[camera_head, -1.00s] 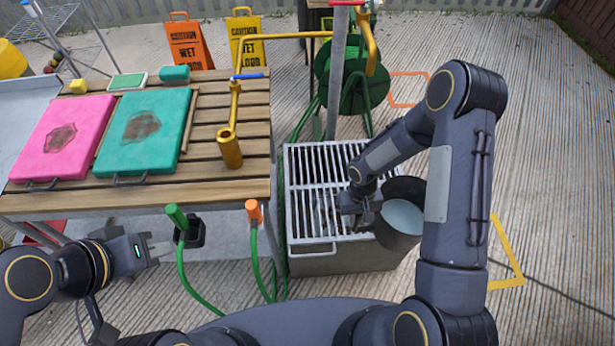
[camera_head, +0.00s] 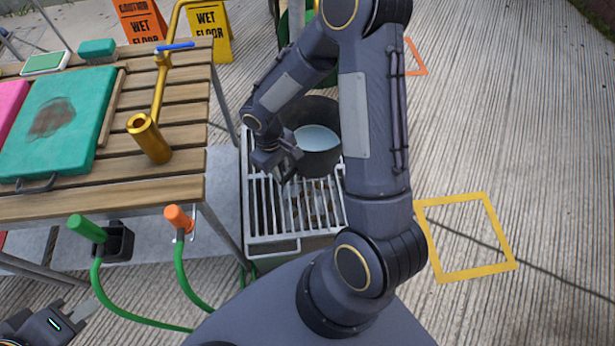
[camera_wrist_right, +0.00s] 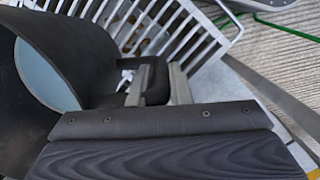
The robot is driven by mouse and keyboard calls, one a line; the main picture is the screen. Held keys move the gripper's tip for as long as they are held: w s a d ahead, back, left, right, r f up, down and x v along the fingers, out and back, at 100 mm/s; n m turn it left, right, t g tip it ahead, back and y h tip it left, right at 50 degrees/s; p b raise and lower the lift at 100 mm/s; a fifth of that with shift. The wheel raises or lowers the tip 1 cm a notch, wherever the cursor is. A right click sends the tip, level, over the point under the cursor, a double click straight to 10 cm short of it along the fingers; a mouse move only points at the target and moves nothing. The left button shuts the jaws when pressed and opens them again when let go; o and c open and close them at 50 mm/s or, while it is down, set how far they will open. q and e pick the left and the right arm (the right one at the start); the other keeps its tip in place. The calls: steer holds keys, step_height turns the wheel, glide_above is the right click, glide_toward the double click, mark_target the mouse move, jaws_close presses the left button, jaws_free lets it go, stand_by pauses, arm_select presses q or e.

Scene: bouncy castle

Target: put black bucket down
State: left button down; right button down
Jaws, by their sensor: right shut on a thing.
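The black bucket (camera_head: 322,157) is over the back part of the metal grate (camera_head: 262,225), partly hidden behind my right arm. It looks roughly upright, with pale blue liquid or a pale inside showing. I cannot tell whether it touches the grate. My right gripper (camera_head: 290,165) is shut on the bucket at its near side. In the right wrist view, the bucket (camera_wrist_right: 70,28) fills the left side, with the gripper's fingers (camera_wrist_right: 158,85) at its edge. My left gripper (camera_head: 78,316) is low at the left edge, away from the bucket; its jaw opening is unclear.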

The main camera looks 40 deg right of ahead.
step_height(320, 180, down, 10)
steer(key=b, duration=0.1)
steer(key=shift+r, duration=0.2)
steer(key=shift+d+b, duration=0.1)
steer(key=shift+b, duration=0.2)
steer(key=shift+f, duration=0.2)
steer(key=c, duration=1.3)
jaws_free()
steer(key=shift+r, duration=0.5)
steer(key=s+d+r+m+t+y+p, duration=0.1)
steer(key=s+r, duration=0.1)
steer(key=r, duration=1)
steer(key=s+r+m+t+y+p, duration=0.1)
steer(key=s+r+m+t, duration=0.15)
steer(key=r, duration=1.05)
steer(key=s+a+r+t, duration=0.1)
steer(key=s+r, duration=0.1)
steer(key=s, duration=0.1)
steer(key=s+a+r+m+t+y, duration=0.1)
steer(key=s+r, duration=0.1)
steer(key=s, duration=0.2)
steer(key=s+a+r+t+y, duration=0.1)
steer(key=s+r+t, duration=0.1)
steer(key=s+r, duration=0.1)
steer(key=shift+s+r+m, duration=0.1)
steer(key=shift+s+m, duration=0.15)
steer(key=shift+s, duration=0.35)
